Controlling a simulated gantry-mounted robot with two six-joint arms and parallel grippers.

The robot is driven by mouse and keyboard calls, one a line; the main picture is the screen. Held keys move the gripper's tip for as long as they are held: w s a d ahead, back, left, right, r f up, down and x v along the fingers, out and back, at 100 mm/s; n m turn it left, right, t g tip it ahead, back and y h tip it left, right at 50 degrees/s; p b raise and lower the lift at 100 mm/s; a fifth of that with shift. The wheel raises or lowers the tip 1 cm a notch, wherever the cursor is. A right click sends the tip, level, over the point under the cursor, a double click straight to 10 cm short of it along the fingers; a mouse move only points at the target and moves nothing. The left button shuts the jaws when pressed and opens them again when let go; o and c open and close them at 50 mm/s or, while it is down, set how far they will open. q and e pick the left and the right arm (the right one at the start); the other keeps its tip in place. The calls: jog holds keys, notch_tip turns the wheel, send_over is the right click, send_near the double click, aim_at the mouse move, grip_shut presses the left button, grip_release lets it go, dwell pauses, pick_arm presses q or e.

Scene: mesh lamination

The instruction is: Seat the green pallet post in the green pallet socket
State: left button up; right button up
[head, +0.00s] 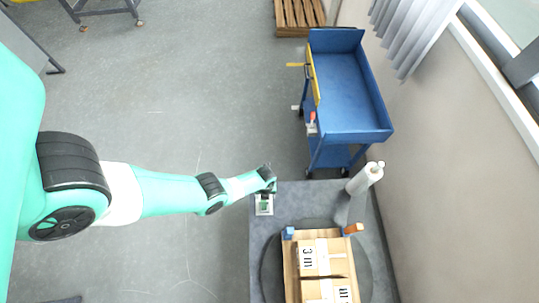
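My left gripper (269,184) reaches in from the left, over the top left corner of the grey table. It is seen small and from above, so I cannot tell whether its fingers are open or shut. Just below it in the picture is a small pale block with a green patch (264,206). I cannot tell whether this is the green pallet post or part of its stand, nor whether the gripper touches it. A wooden pallet (289,262) has a blue corner piece and an orange one. No green socket can be made out on it. My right gripper is not in view.
Cartons (322,257) sit on the pallet, which rests on a dark round plate (269,272). A blue cart (345,95) is behind the table. The floor at left is open.

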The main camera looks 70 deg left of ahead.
aim_at(264, 202)
pick_arm(q)
jog(key=shift+s+a+f, duration=0.2)
jog(key=shift+s+f, duration=0.1)
jog(key=shift+f, duration=0.1)
jog(key=shift+r, duration=0.1)
jog(key=shift+w+f, duration=0.15)
jog(key=shift+f, duration=0.15)
notch_tip(264, 202, down, 6)
jog(key=b, duration=0.6)
jog(key=shift+r, duration=0.15)
jog(key=f+b, duration=0.5)
jog(key=shift+s+f, duration=0.2)
jog(key=shift+s, duration=0.2)
jog(key=shift+r, duration=0.15)
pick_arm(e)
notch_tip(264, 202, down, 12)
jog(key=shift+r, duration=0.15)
pick_arm(q)
jog(key=shift+w, duration=0.1)
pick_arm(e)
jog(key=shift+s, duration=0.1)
pick_arm(q)
grip_shut()
